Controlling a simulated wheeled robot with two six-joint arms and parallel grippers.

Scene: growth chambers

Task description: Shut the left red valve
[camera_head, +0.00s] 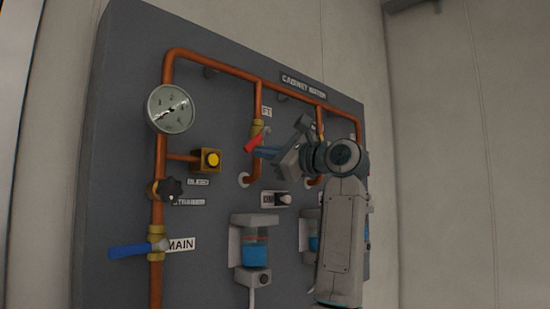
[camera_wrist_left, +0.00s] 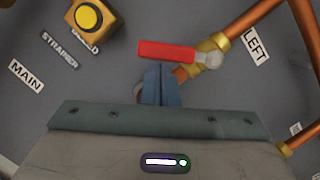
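The left red valve has a red lever (camera_head: 253,142) on a brass body (camera_head: 257,128), set on a vertical copper branch pipe. The lever slants down and left from the pipe. My right gripper is not in view.
The grey panel carries a gauge (camera_head: 171,108), a yellow button box (camera_head: 208,160), a black strainer knob (camera_head: 170,188) and a blue main lever (camera_head: 138,249). A blue-filled cup (camera_head: 255,250) sits below. My arm hides part of the right branch.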

